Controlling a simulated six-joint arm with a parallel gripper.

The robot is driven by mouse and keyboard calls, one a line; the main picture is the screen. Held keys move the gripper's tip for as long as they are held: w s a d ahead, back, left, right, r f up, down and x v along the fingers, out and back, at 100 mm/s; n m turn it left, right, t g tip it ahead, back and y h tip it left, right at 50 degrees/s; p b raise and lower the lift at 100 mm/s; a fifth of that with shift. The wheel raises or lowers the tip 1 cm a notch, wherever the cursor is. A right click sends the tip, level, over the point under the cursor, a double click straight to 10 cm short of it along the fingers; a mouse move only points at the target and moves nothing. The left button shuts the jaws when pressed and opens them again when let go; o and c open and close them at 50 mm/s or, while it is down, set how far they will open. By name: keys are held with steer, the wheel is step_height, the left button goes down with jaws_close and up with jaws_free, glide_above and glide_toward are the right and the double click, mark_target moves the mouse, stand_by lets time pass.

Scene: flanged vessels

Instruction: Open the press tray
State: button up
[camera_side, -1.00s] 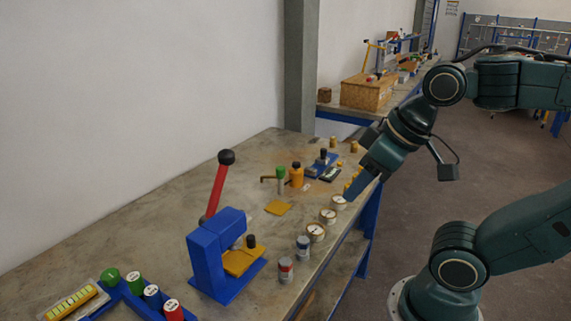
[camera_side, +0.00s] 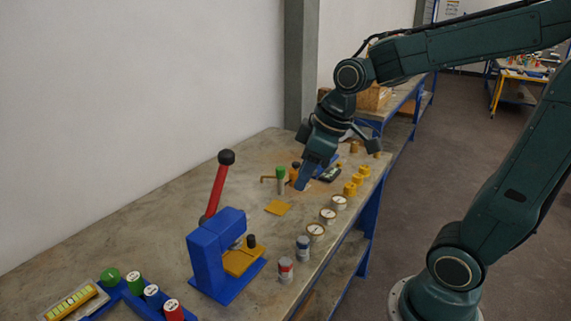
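The blue press (camera_side: 216,251) stands on the near part of the bench, with its red lever (camera_side: 217,187) and black knob raised. Its yellow tray (camera_side: 241,260) sits low in the press, and a small black knob (camera_side: 251,241) stands on it. I cannot tell whether the tray is slid in or partly out. My gripper (camera_side: 303,186) points down over the far half of the bench, well beyond the press. It hides part of the things behind it. Its fingers are too small and dark to tell whether they are open.
A yellow plate (camera_side: 278,208) lies flat beyond the press. A green-topped post (camera_side: 281,180) stands beside my gripper. Round gauges (camera_side: 316,233), cans (camera_side: 303,249) and yellow pieces (camera_side: 350,188) line the right edge. A blue rack (camera_side: 136,297) with coloured cylinders is at the near left. The left bench surface is clear.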

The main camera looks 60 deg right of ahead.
steer(key=w+d+f+n+g+y, duration=0.1)
steer(key=w+d+f+n, duration=0.25)
steer(key=w+f, duration=0.45)
steer(key=n+y, duration=0.1)
steer(key=n, duration=0.1)
glide_toward(253, 236)
step_height(253, 236, up, 4)
steer(key=d, duration=0.1)
steer(key=shift+s+d+f+m, duration=0.15)
steer(key=shift+s+f+m, duration=0.1)
steer(key=shift+s, duration=0.15)
steer(key=shift+f, duration=0.1)
steer(key=shift+a+x, duration=0.15)
steer(key=shift+x, duration=3.25)
steer(key=shift+a+x, duration=0.15)
steer(key=shift+x, duration=3.2)
steer(key=shift+s, duration=0.1)
jaws_close()
